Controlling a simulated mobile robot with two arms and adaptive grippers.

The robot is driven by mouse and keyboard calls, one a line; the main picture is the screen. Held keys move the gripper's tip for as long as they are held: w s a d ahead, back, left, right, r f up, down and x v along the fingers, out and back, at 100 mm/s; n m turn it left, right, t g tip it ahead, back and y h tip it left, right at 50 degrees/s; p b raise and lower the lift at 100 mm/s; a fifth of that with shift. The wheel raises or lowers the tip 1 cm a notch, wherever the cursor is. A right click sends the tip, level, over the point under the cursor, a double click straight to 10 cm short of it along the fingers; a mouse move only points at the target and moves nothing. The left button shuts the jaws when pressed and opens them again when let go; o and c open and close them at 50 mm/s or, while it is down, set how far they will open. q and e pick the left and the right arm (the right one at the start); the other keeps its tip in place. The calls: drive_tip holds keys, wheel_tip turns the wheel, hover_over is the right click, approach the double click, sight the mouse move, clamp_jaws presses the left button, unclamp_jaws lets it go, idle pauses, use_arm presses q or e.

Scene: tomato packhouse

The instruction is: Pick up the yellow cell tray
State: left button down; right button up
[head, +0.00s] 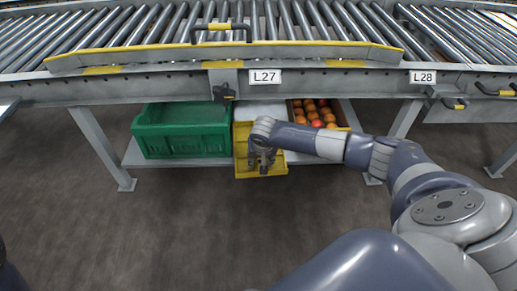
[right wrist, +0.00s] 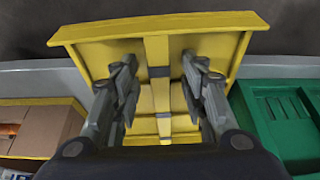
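The yellow cell tray (head: 243,172) sits on the low shelf under the roller conveyor, between a green crate and a box of tomatoes. Its front end sticks out past the shelf edge. The right wrist view shows the tray (right wrist: 90,32) with a central divider (right wrist: 158,55) and crosswise dividers. My right gripper (head: 263,160) is over the tray, pointing into it. In the right wrist view its fingers (right wrist: 158,75) are apart, one on each side of the central divider, with visible gaps. The fingers hide part of the tray. My left gripper is out of view.
The green crate (head: 180,145) stands close to the tray's left. The box of orange-red tomatoes (head: 318,113) is behind my right forearm. The conveyor frame (head: 165,88) with label L27 (head: 265,77) overhangs the shelf (head: 133,153). The floor in front is clear.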

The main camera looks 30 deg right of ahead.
clamp_jaws()
idle(0.5)
